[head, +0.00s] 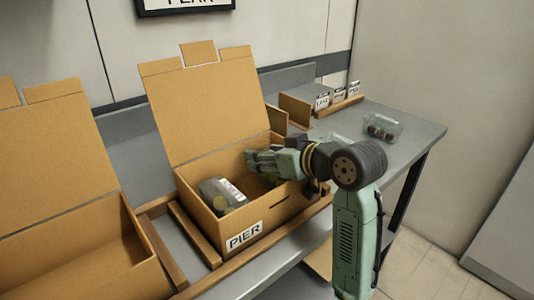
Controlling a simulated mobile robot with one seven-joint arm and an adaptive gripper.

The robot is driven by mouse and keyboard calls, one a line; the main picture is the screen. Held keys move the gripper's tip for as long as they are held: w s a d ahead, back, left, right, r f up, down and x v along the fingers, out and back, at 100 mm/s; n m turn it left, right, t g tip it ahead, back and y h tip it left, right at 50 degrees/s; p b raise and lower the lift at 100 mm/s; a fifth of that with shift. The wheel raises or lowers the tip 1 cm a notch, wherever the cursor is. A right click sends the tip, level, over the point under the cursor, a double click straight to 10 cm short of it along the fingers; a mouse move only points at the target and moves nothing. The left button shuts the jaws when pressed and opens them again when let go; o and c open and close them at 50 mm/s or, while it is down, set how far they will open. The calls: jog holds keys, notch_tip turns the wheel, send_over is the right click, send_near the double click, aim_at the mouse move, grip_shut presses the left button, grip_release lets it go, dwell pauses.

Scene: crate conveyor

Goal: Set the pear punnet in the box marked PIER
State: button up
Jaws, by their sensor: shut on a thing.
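The box marked PIER (276,216) is an open cardboard box with its lid flap raised at the back and a white label on its front. Whether the punnet touches the box floor is hidden.
Another open cardboard box (85,250) stands at left, with wooden rails (190,232) between. A clear punnet of dark fruit (383,127) sits on the grey table at right. Small labelled cards (338,95) stand at the back. The table's right end is mostly free.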

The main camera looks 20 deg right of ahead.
jog(key=o, duration=1.2)
jog(key=shift+c, duration=0.2)
jog(key=shift+r+p, duration=0.4)
jog(key=shift+r, duration=0.05)
jog(key=shift+s+d+r, duration=0.1)
jog(key=shift+s+r, duration=0.1)
jog(key=shift+r, duration=0.05)
jog(key=b+v, duration=0.2)
jog(key=v, duration=0.9)
jog(key=shift+s+d+r, duration=0.1)
jog(key=shift+s, duration=0.15)
